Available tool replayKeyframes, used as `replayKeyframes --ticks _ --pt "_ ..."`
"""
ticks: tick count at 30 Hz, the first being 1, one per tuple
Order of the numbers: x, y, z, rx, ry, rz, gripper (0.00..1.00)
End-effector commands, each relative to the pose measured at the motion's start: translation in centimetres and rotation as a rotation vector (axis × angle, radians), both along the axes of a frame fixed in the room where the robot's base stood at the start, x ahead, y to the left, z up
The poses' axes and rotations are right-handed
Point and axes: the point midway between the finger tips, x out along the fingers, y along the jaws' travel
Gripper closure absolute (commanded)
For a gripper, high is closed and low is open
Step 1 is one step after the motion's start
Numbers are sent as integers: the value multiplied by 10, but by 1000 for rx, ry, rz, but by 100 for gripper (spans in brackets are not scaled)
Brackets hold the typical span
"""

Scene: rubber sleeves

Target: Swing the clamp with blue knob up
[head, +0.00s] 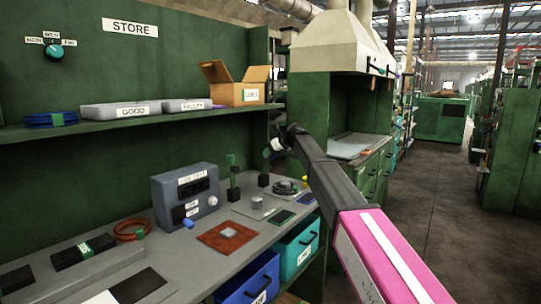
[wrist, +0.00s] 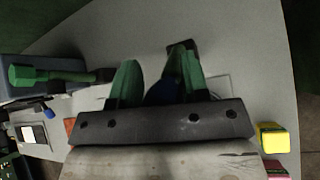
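My gripper (wrist: 155,75) has two green fingers, seen apart in the wrist view. A dark blue rounded thing (wrist: 161,93), probably the blue knob, shows between them near the palm. Whether the fingers press on it cannot be told. A black block (wrist: 181,46) lies just beyond the right fingertip. In the head view my gripper (head: 268,158) is small and dark above the far part of the bench, by a black clamp base (head: 263,180). A second clamp with a green handle (head: 231,161) stands upright to its left; it also shows at the wrist view's left (wrist: 45,75).
A grey test box (head: 185,197) stands left of the clamps on the bench. A yellow thing (wrist: 272,138) is at the wrist view's right. Blue bins (head: 248,280) hang below.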

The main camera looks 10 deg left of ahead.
Motion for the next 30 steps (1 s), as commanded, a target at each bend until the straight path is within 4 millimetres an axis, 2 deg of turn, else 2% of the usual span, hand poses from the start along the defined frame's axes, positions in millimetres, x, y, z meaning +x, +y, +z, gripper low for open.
replayKeyframes --ticks 9,14,24,30 --pt "0 0 0 1 0 0 40" --pt "-2 -7 6 2 -2 -1 40" --pt "-15 -51 45 1 -1 -1 40" --pt "-20 -70 63 1 0 0 40"
